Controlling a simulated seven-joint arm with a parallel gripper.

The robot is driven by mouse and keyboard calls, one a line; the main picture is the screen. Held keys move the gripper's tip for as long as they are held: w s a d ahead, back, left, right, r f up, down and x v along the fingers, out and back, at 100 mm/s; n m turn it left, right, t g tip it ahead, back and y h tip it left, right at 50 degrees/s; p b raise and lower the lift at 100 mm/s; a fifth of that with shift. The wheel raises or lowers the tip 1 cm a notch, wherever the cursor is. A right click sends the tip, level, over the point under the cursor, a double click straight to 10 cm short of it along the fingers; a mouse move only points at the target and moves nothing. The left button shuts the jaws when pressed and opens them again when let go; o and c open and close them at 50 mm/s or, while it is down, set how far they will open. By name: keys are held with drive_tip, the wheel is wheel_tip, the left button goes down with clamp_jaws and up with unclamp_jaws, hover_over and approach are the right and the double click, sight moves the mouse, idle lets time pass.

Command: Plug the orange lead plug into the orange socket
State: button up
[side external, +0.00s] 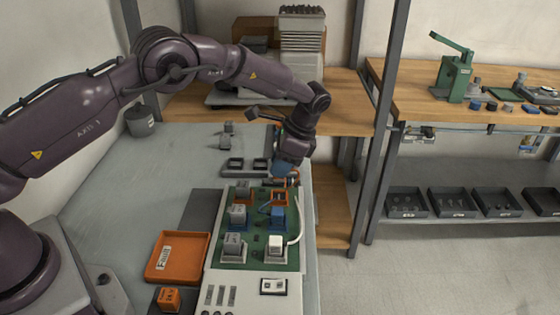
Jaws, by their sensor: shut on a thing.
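The orange socket (280,198) is a square orange frame near the far right corner of the green board (257,222). My gripper (285,174) points down just beyond and above this socket, at the board's far edge. It is shut on a small orange piece (294,181), which looks like the orange lead plug. The fingers hide most of the plug, and I cannot tell whether it touches the socket. A pale lead (298,222) curves along the board's right edge up towards the gripper.
Grey modules (236,215), a blue block (277,214) and a white block (276,242) stand on the board near the socket. An orange tray (152,271) and an orange block (168,298) are at left. A dark rack (233,166) lies beyond the board.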

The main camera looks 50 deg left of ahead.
sight(280, 182)
drive_tip(key=shift+f, duration=1.7)
drive_tip(key=shift+f, duration=1.05)
idle(0.4)
drive_tip(key=o, duration=1.3)
drive_tip(key=shift+r, duration=3.55)
